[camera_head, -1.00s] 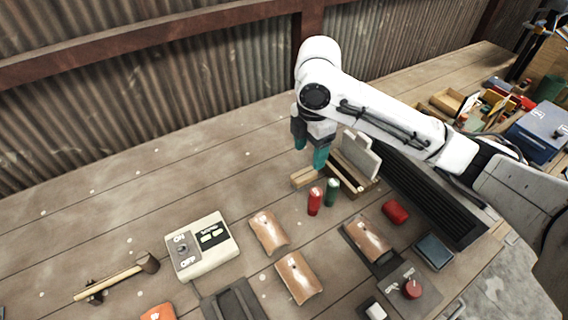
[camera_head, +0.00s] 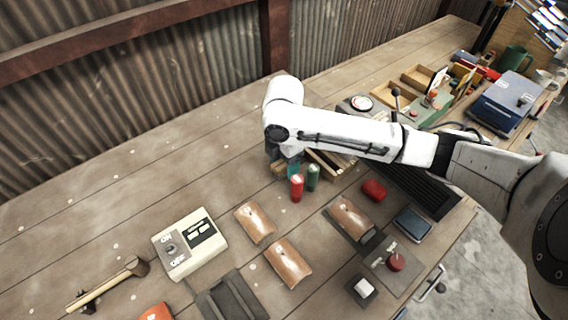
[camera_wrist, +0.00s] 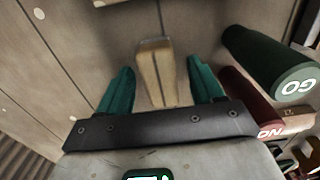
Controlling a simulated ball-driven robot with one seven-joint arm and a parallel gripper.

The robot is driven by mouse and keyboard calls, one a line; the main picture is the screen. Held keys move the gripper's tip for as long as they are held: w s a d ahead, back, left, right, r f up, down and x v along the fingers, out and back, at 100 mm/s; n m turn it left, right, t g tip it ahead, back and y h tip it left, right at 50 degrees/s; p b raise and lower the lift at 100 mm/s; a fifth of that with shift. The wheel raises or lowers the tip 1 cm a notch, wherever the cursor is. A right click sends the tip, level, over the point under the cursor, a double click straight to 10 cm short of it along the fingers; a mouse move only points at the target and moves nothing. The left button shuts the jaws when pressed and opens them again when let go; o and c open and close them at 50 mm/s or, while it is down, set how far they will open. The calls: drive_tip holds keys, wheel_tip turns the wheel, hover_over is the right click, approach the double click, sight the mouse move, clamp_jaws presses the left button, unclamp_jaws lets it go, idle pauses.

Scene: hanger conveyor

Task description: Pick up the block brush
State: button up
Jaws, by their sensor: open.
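The block brush, a light wooden block (camera_wrist: 156,78), stands out between my fingers in the wrist view. Its bristles are not visible. My gripper (camera_wrist: 160,66) is open, with one teal finger on each side of the block and a visible gap on both sides. In the head view my gripper (camera_head: 293,170) is low at the bench, behind the red cylinder, and the arm and fingers mostly hide the brush there.
A red cylinder (camera_head: 297,188) and a green cylinder (camera_head: 313,177) stand close to my gripper; the green one (camera_wrist: 272,62) shows "GO" in the wrist view. An open wooden box (camera_head: 328,164) lies partly under my arm.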

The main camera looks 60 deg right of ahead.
drive_tip(key=shift+f, duration=0.15)
drive_tip(key=c, duration=1.1)
